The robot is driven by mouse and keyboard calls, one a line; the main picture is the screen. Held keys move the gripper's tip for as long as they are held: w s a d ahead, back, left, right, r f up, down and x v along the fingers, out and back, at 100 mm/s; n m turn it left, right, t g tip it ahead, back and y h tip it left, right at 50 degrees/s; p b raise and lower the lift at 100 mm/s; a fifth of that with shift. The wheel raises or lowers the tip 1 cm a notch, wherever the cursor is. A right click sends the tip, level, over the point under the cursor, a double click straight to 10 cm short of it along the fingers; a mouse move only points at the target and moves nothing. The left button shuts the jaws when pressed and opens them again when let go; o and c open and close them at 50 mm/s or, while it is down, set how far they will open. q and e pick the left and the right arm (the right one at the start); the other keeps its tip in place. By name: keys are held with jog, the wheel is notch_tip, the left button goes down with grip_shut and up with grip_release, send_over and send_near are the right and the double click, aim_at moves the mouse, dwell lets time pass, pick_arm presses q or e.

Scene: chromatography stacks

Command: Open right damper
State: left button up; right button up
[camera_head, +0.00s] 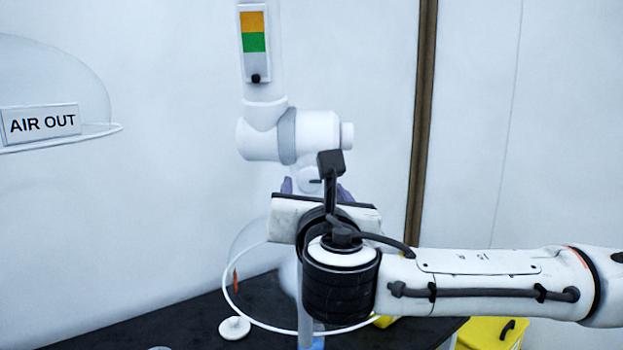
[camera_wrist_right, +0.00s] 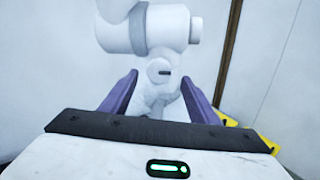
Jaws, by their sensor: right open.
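A white jointed extraction arm (camera_head: 290,135) hangs in the middle of the head view, and its elbow also shows in the wrist view (camera_wrist_right: 120,35). Below the elbow is a small round white part with a short dark lever (camera_wrist_right: 164,72), likely the damper. The lever lies roughly level. My right gripper (camera_head: 316,190) is open, with its two purple fingers (camera_wrist_right: 160,82) apart on either side of the white part. I cannot tell whether they touch it. My wrist hides much of this spot in the head view. My left gripper is not in view.
An orange and green plate with a black knob (camera_head: 254,45) is on the upper tube. A clear hood with an "AIR OUT" sign (camera_head: 40,122) is at left. Another clear hood rim (camera_head: 232,298) hangs over the dark bench (camera_head: 180,325). Yellow bins (camera_head: 485,333) stand lower right.

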aim_at(311, 182)
jog(key=w, duration=0.3)
jog(key=shift+a+r+p, duration=0.1)
jog(key=shift+a+p, duration=0.05)
jog(key=shift+p, duration=0.15)
jog(key=shift+w, duration=0.25)
jog(key=c, duration=1)
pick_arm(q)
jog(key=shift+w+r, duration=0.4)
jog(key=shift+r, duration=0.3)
pick_arm(e)
jog(key=shift+c, duration=0.2)
